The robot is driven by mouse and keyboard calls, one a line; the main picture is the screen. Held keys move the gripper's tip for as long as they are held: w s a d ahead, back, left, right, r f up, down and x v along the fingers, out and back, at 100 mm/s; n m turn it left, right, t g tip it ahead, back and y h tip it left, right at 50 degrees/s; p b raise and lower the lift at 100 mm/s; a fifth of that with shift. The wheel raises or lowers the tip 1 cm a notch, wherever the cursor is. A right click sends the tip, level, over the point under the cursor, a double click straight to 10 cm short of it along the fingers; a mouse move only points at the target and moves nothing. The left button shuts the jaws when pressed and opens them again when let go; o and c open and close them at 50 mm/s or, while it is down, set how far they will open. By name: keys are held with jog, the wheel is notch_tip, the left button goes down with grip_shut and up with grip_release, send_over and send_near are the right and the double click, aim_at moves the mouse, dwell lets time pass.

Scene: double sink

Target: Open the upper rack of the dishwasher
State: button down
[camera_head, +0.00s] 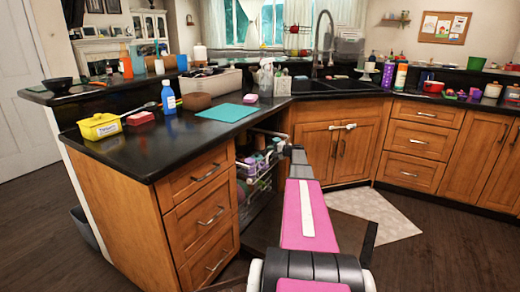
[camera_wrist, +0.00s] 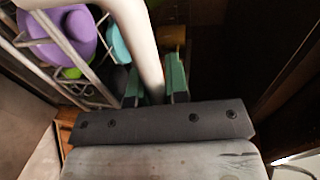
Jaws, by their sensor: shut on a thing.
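The dishwasher (camera_head: 262,206) is open under the counter, between the drawers and the sink cabinet. Its upper rack (camera_head: 250,183) holds dishes; in the wrist view a grey wire part of the rack (camera_wrist: 33,50) shows at the upper left, around a purple dish (camera_wrist: 62,32). My gripper (camera_head: 284,150) is at the rack's right side in the head view, partly hidden by my arm. In the wrist view, the green fingers of my gripper (camera_wrist: 155,84) are shut on a thick, pale rail of the rack (camera_wrist: 135,35), one finger on each side.
The counter (camera_head: 190,145) above the dishwasher carries a teal mat (camera_head: 227,112), a yellow container (camera_head: 99,126) and a blue bottle (camera_head: 169,98). Wooden drawers (camera_head: 207,212) stand left of the opening, and the sink cabinet (camera_head: 335,150) stands right. A light mat (camera_head: 370,208) lies on the floor.

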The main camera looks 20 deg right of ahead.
jog(key=f+v, duration=0.2)
jog(key=v, duration=1.1)
jog(key=s+f+v, duration=0.1)
jog(key=f+v, duration=0.2)
jog(key=v, duration=1.1)
jog(key=shift+s+d, duration=0.15)
jog(key=shift+d, duration=0.25)
jog(key=c, duration=1.1)
grip_release()
jog(key=v, duration=1)
jog(key=shift+s+d, duration=0.2)
jog(key=shift+s, duration=0.1)
